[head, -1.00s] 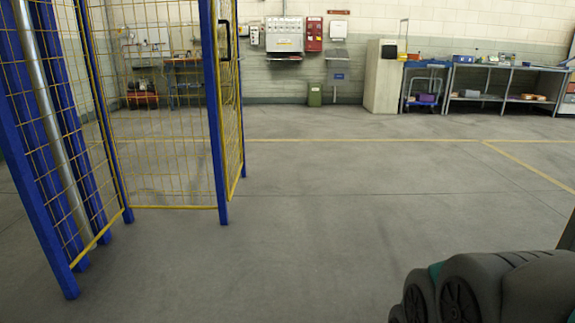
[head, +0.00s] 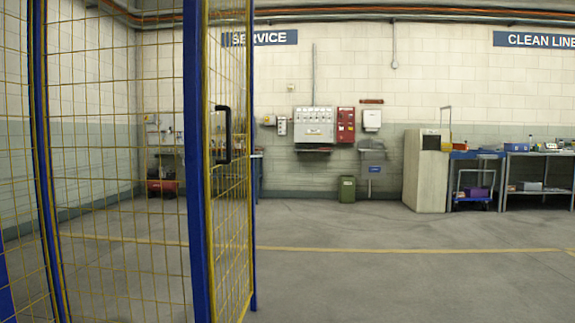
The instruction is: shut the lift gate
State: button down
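The lift gate (head: 230,220) is a yellow wire-mesh panel, seen at a steep angle left of centre in the head view. A black upright handle (head: 224,135) is on it, close to the near blue post (head: 198,170). A narrower blue post edges its far side. I cannot tell from this angle whether the gate is open or latched. More yellow mesh of the cage (head: 115,170) fills the left of the view. My gripper is not in view, and nothing is seen touching the gate.
The grey floor right of the gate (head: 400,285) is clear, with a yellow line across it. Along the back wall are a green bin (head: 347,189), a pale cabinet (head: 422,175), a blue trolley (head: 475,185) and a workbench (head: 535,170).

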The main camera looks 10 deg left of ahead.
aim_at(218, 107)
jog(key=i+u, duration=0.1)
jog(key=i, duration=0.4)
jog(key=i+l+u, duration=0.15)
jog(key=i, duration=0.4)
jog(key=i+l+u, duration=0.1)
jog(key=i, duration=0.4)
jog(key=i+l+u, duration=0.1)
jog(key=i, duration=0.4)
jog(key=l, duration=0.1)
